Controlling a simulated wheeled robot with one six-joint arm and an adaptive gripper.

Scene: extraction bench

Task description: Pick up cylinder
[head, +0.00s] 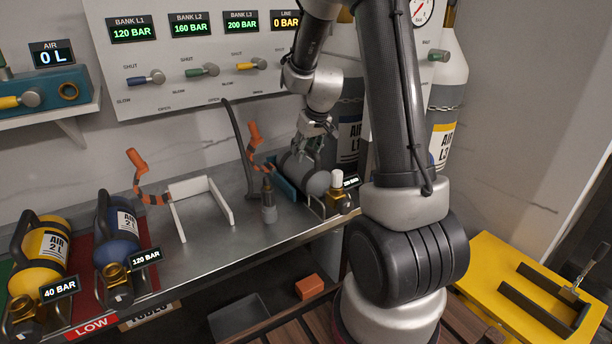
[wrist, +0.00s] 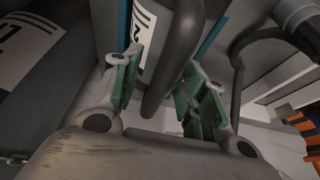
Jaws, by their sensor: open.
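A grey cylinder (head: 316,181) with a brass valve (head: 340,198) lies in a blue-sided cradle on the bench, below my gripper (head: 318,128). Its pressure tag is partly hidden, so I cannot read it fully. In the wrist view my gripper (wrist: 164,72) is open, with green pads on both fingers. A dark curved handle (wrist: 176,55) shows between the fingers, apparently without both pads pressed on it. A white label (wrist: 146,38) shows behind the handle. Two more cylinders, yellow (head: 45,243) and blue (head: 119,226), lie at the left with tags of 40 BAR and 120 BAR.
An empty white cradle (head: 222,211) stands mid-bench. Tall cylinders (head: 447,90) stand behind my arm. A yellow table (head: 480,290) is at the right.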

